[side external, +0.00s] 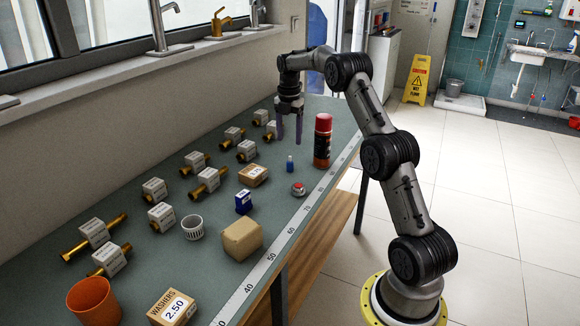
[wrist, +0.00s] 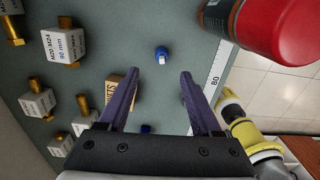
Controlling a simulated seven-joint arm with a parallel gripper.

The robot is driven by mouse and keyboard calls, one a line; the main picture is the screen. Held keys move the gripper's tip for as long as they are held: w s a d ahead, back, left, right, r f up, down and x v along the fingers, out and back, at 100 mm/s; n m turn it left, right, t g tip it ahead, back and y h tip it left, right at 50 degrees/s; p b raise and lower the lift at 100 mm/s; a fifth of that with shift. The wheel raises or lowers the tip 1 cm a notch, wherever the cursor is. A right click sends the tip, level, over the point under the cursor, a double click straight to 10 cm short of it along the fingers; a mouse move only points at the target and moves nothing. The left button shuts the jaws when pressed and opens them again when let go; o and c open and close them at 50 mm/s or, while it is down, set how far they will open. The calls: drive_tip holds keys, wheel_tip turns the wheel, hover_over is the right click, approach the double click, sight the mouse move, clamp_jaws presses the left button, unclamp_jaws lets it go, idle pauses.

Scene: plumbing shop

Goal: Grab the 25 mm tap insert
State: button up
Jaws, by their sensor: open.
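Several brass tap inserts with grey-white label blocks lie in two rough rows along the wall side of the bench; one is the far insert (side external: 272,130) and another the near insert (side external: 94,233). In the wrist view one label block (wrist: 63,45) seems to read M20 M24 and 90 mm. Other insert blocks (wrist: 38,103) show at the left, their labels too small to read. I cannot tell which insert is the 25 mm one. My gripper (side external: 289,138) is open and empty, pointing down above the bench's far part. Its fingers (wrist: 160,75) show nothing held.
A red-capped can (side external: 323,140) stands close right of my gripper. A small blue bottle (side external: 290,164), red-topped tin (side external: 298,189), cardboard box (side external: 253,174), blue box (side external: 243,201), beige block (side external: 242,239), white basket (side external: 192,227), orange cup (side external: 94,302) and washers box (side external: 173,307) stand around the bench.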

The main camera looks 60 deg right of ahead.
sight(290, 162)
drive_tip(key=f, duration=1)
drive_tip(key=shift+s, duration=0.2)
clamp_jaws()
